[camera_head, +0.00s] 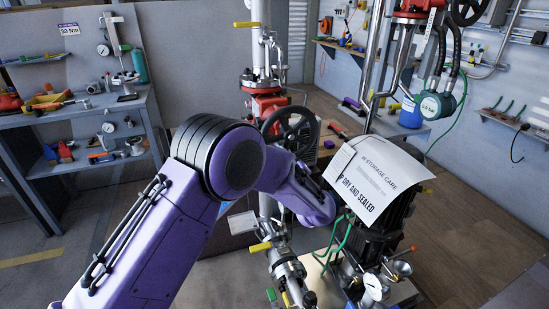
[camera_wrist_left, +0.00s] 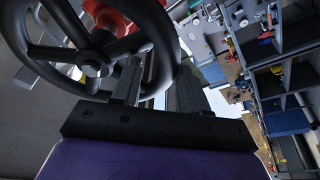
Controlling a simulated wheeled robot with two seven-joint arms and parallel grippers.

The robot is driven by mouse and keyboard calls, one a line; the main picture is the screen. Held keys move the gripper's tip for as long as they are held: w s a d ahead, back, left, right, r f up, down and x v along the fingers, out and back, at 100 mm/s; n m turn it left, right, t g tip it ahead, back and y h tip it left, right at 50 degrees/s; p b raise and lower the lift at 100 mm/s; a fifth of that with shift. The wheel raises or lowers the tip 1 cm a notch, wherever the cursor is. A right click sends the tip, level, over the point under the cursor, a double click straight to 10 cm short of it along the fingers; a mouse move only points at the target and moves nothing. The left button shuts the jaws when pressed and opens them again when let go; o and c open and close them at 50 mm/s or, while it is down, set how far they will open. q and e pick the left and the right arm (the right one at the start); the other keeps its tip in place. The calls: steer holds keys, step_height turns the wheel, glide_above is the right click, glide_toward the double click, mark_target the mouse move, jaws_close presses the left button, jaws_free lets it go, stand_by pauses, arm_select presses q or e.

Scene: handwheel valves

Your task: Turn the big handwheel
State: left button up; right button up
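The big black handwheel (camera_head: 291,108), with spokes, sits on a red valve body (camera_head: 262,103) on the pipe in the middle of the head view. In the left wrist view the handwheel (camera_wrist_left: 92,62) fills the upper left, close to the camera. My left gripper (camera_wrist_left: 158,68) is at the wheel's rim, its two fingers apart. The rim's near right part shows between the fingers; whether they touch it I cannot tell. My right gripper is in neither view.
A motor (camera_head: 383,237) draped with a white paper sheet (camera_head: 375,178) stands right of my arm. Another handwheel (camera_head: 467,9) is at the upper right. A workbench with tools (camera_head: 75,112) stands at the left.

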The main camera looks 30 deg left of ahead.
arm_select(q)
steer(key=shift+s+d+p, duration=0.65)
steer(key=shift+s+d, duration=0.5)
steer(key=shift+d, duration=0.15)
